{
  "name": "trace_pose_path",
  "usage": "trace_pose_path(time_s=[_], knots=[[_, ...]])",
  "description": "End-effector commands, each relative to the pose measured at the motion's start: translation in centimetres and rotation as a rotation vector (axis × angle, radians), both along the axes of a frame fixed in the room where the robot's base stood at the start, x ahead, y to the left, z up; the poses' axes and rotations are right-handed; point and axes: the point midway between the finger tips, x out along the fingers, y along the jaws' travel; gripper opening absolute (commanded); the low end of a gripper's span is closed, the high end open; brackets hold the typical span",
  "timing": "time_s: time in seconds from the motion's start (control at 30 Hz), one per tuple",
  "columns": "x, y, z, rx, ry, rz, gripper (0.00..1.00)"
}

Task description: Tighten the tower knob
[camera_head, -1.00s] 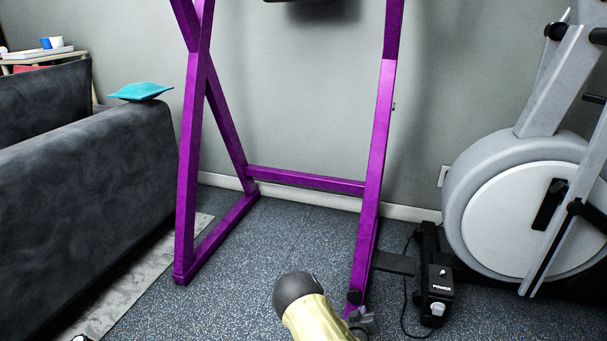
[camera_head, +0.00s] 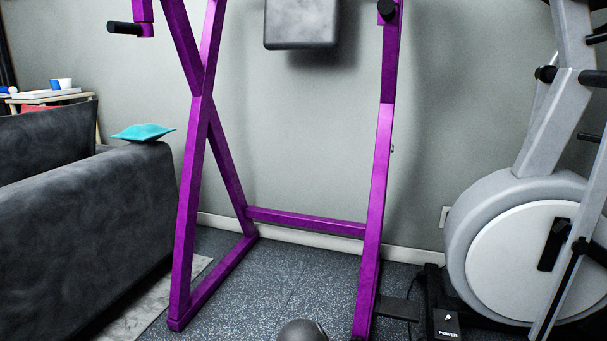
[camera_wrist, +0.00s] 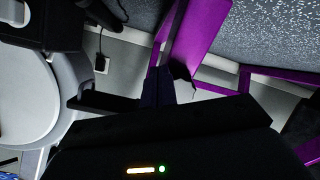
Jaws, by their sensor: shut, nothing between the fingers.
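The tower is a purple frame (camera_head: 374,200) standing against the wall in the head view; its post also shows upside down in the wrist view (camera_wrist: 200,30). A small dark fitting (camera_head: 392,149) sits on the outer side of its right post, too small to identify as the knob. My gripper (camera_wrist: 158,72) is in the wrist view, its dark fingers shut and empty, pointing at the purple post. A dark shape (camera_wrist: 183,74) lies beside the fingertips against the post; I cannot tell whether they touch. The head view does not show my gripper.
A grey exercise machine (camera_head: 520,250) with a black power box (camera_head: 446,325) stands close on the right. A dark sofa (camera_head: 90,235) with a teal cushion (camera_head: 143,132) is at left.

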Motion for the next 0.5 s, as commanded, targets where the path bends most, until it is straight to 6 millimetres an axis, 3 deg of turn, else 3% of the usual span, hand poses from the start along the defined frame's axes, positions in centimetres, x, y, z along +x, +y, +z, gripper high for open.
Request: trace_pose_path(time_s=[0.5], knots=[[0.22, 0.48, 0.14, 0.002, -0.004, 0.005, 0.00]])
